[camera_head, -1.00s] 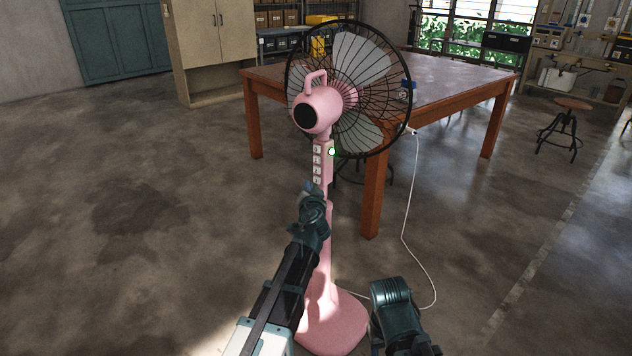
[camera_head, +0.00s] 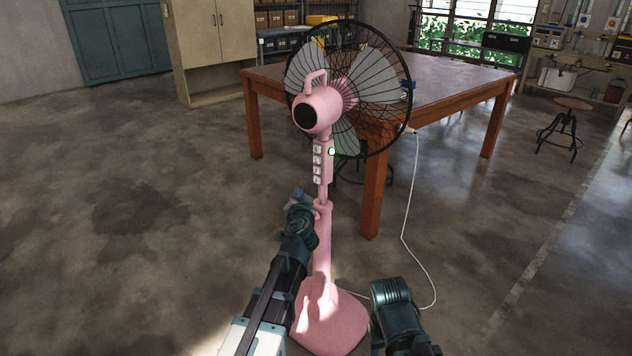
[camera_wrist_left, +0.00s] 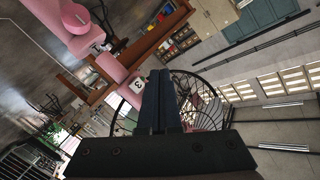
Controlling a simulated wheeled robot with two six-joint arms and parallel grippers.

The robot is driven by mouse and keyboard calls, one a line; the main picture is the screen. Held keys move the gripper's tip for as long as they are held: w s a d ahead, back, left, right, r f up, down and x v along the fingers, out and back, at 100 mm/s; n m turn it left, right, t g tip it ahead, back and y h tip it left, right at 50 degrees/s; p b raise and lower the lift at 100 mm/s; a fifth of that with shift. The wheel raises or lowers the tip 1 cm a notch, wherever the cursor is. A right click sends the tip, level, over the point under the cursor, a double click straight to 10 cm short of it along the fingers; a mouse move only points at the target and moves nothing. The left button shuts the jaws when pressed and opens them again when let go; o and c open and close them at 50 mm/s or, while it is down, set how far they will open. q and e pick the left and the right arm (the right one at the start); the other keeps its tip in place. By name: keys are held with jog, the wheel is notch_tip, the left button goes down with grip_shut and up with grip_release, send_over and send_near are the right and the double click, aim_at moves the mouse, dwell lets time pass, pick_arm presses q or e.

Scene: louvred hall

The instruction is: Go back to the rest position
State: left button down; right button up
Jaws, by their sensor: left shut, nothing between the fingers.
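A pink pedestal fan (camera_head: 331,250) with a black wire cage stands upright on the floor in the middle of the head view. White numbered buttons (camera_head: 317,165) run down its control panel, with a small lit dot beside them. My left gripper (camera_head: 298,194) is just left of the fan's post, below the buttons, apparently a little apart from it. In the left wrist view its dark fingers (camera_wrist_left: 160,74) are together and hold nothing. A button marked 3 (camera_wrist_left: 137,85) shows beside the fingertips. My right arm shows at the bottom; its gripper is out of view.
A wooden table (camera_head: 450,82) stands right behind the fan. A white cord (camera_head: 404,220) hangs from the table and loops across the floor near my right arm. A stool (camera_head: 563,128) stands at the far right. The floor at left is clear.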

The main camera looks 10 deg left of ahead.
pick_arm(q)
jog(key=s+d+f+n+g, duration=0.1)
jog(key=s+d+f+g, duration=0.35)
jog(key=s+f, duration=0.35)
jog(key=s+d+f+n+g, duration=0.1)
jog(key=s+d+f+g, duration=0.4)
jog(key=s, duration=0.5)
jog(key=s+d+f+m+g+h, duration=0.1)
jog(key=s+d+f+g+h, duration=0.2)
jog(key=s, duration=0.5)
jog(key=s+d+f+m+g, duration=0.1)
jog(key=s+d+f+g, duration=0.25)
jog(key=s, duration=0.45)
notch_tip(320, 180, up, 33)
jog(key=p, duration=3.1)
jog(key=shift+d+f+h+p, duration=0.2)
jog(key=shift+d+h+p, duration=0.1)
jog(key=shift+d+p, duration=0.1)
